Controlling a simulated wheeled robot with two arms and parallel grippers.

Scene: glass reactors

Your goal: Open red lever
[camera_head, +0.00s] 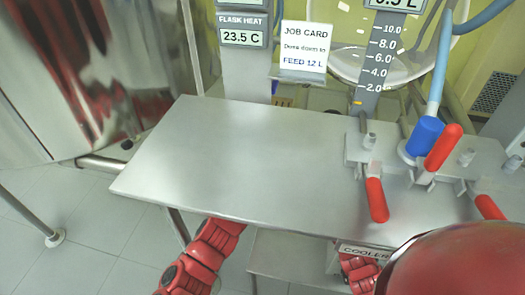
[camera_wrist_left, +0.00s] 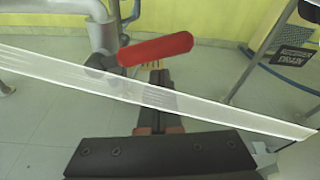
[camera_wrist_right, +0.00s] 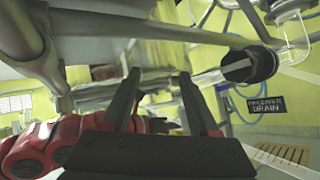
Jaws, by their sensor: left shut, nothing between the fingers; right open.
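In the left wrist view, a red lever (camera_wrist_left: 155,48) lies roughly level on a grey metal pipe fitting. My left gripper (camera_wrist_left: 158,75) is shut and empty, its tips close below the lever; I cannot tell whether they touch. In the head view, three red-handled levers show at the table's right: one pointing to the front (camera_head: 377,200), one raised beside a blue hose end (camera_head: 443,147), and one at the right edge (camera_head: 489,207). I cannot tell whether the wrist-view lever is one of these. My right gripper (camera_wrist_right: 160,95) is open and empty. Both grippers are hidden in the head view.
The steel table (camera_head: 230,165) is mostly bare. A pale strip (camera_wrist_left: 90,80) crosses the left wrist view in front of the fingers. Pipes, a black-ended glass fitting (camera_wrist_right: 250,65) and a black drain sign (camera_wrist_right: 270,112) lie beyond my right gripper.

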